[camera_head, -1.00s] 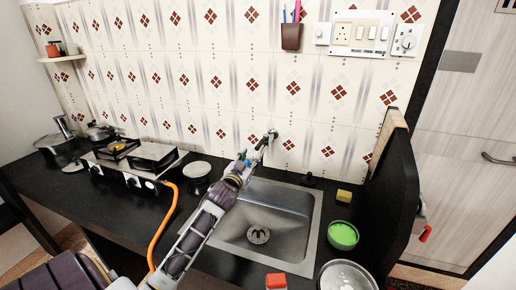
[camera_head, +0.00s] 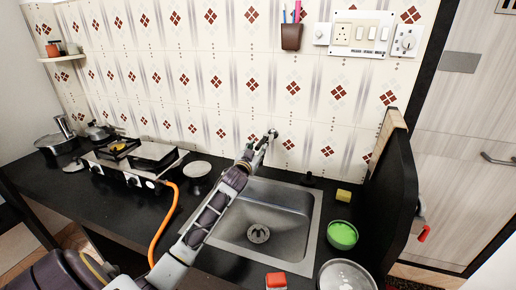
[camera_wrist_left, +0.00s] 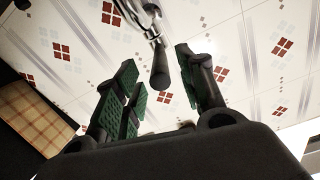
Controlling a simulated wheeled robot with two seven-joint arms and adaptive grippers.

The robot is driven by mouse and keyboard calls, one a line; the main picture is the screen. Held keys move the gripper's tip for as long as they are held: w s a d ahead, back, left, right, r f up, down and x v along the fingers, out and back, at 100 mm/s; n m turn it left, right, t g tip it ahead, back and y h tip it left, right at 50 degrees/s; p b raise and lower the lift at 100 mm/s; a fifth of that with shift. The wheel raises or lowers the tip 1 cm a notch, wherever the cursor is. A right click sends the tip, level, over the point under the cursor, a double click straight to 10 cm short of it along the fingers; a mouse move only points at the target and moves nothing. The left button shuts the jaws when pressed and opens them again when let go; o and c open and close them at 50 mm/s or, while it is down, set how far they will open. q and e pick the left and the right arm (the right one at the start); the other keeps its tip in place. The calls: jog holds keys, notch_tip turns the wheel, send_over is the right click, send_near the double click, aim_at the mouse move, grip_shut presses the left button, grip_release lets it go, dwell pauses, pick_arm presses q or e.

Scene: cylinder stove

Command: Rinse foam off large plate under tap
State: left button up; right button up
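My left gripper (camera_head: 257,150) is at the wall tap (camera_head: 270,136), above the back of the sink (camera_head: 308,225). In the left wrist view, the fingers of my left gripper (camera_wrist_left: 155,62) are spread apart with green pads showing. The tap's dark spout (camera_wrist_left: 160,72) shows between them, with gaps on both sides. A round, shiny greyish plate or dish (camera_head: 345,277) is at the bottom right on the counter, cut off by the picture edge; I cannot tell whether foam is on it. The sink basin is empty, with its drain visible. My right gripper is not in view.
A green bowl (camera_head: 342,235), yellow sponge (camera_head: 343,195) and red-and-white block (camera_head: 276,281) lie around the sink. A dark upright panel (camera_head: 399,195) bounds the right side. The stove (camera_head: 135,165) with its orange hose (camera_head: 170,222) is left.

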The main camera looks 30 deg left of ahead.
pick_arm(q)
jog(key=shift+x, duration=0.8)
jog(key=shift+c, duration=0.4)
grip_shut()
